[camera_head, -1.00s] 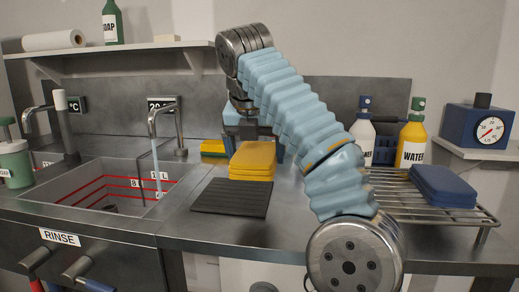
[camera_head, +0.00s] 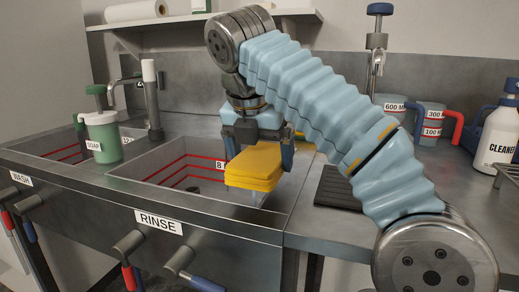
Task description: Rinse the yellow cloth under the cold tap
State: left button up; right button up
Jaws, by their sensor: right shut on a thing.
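The yellow cloth (camera_head: 254,168) is folded into a thick pad. My right gripper (camera_head: 258,150) points down and is shut on it, one finger at each side. It holds the cloth over the right part of the basin marked RINSE (camera_head: 190,170). A faint pale streak shows just below the cloth; I cannot tell for sure that it is water. The tap of this basin is hidden behind my right arm. My left gripper is not in view.
A soap dispenser (camera_head: 103,137) stands between the basins, before a tap (camera_head: 152,95) over the WASH basin (camera_head: 65,148). A dark ribbed mat (camera_head: 335,188) lies right of the RINSE basin. Measuring jugs (camera_head: 432,128) and a cleaner bottle (camera_head: 497,135) stand further right.

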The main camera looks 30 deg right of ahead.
aim_at(253, 156)
jog(key=shift+w+d+f, duration=0.1)
jog(key=shift+w+d, duration=0.1)
jog(key=shift+w, duration=0.5)
jog(key=w+d+f+p, duration=0.1)
jog(key=w+p, duration=0.1)
jog(key=w, duration=0.4)
jog(key=w+d+f+p, duration=0.1)
jog(key=w+d+p, duration=0.1)
jog(key=w, duration=0.3)
jog(key=shift+w+f+p, duration=0.25)
jog(key=shift+w+p, duration=0.15)
jog(key=shift+p, duration=0.35)
jog(key=shift+s+a+b, duration=0.3)
jog(key=shift+s+b, duration=0.35)
jog(key=shift+s, duration=0.65)
jog(key=shift+s+a+b, duration=0.35)
jog(key=shift+s+b, duration=0.25)
jog(key=shift+s, duration=0.7)
jog(key=shift+s+a+b, duration=0.3)
jog(key=shift+s+b, duration=0.35)
jog(key=shift+s, duration=0.65)
